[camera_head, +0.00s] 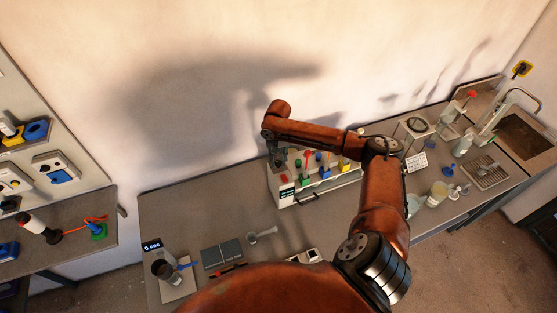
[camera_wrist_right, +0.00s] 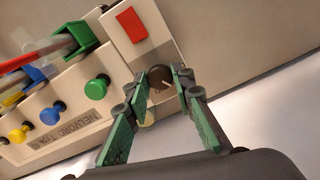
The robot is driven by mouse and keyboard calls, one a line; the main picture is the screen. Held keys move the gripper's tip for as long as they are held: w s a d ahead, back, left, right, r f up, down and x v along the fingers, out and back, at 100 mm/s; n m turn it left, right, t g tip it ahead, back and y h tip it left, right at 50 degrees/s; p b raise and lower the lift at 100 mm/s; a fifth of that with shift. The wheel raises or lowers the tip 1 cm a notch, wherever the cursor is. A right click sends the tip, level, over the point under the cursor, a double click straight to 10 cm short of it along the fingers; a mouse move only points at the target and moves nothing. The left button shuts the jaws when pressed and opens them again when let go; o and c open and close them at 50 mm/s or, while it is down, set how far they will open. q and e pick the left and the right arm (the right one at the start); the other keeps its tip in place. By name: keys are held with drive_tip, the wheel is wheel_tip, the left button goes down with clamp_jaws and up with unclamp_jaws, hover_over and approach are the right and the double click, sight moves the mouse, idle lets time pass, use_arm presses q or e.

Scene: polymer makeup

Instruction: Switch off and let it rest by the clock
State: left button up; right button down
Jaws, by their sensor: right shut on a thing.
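A white device (camera_head: 286,199) with coloured pegs stands on the bench below my right arm. In the right wrist view its panel shows a red rectangle (camera_wrist_right: 131,25) and a small dark round knob (camera_wrist_right: 160,77). My right gripper (camera_wrist_right: 162,82) has its green fingers on both sides of this knob and is shut on it. In the head view the right gripper (camera_head: 279,160) is at the device's left end, partly hidden by my wrist. A black clock display reading "0 sec" (camera_head: 152,245) is at the bench's left end. My left gripper is not in view.
Green (camera_wrist_right: 96,88), blue and yellow knobs line the device front. A dark cup (camera_head: 165,270) on a pale plate and a grey flat two-part unit (camera_head: 222,254) are near the clock. Glassware and a sink (camera_head: 525,135) are at the right. Bare bench lies left of the device.

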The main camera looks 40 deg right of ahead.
drive_tip(key=shift+r+n+p, duration=0.15)
drive_tip(key=shift+n+p, duration=0.15)
drive_tip(key=shift+p, duration=0.4)
drive_tip(key=n+p, duration=0.6)
drive_tip(key=p, duration=0.1)
drive_tip(key=shift+n+p, duration=0.75)
drive_tip(key=shift+n, duration=0.45)
drive_tip(key=shift+d+n+p, duration=0.1)
drive_tip(key=shift+n+p, duration=0.5)
drive_tip(key=shift+n, duration=0.6)
drive_tip(key=c, duration=1.7)
unclamp_jaws()
drive_tip(key=shift+o, duration=0.2)
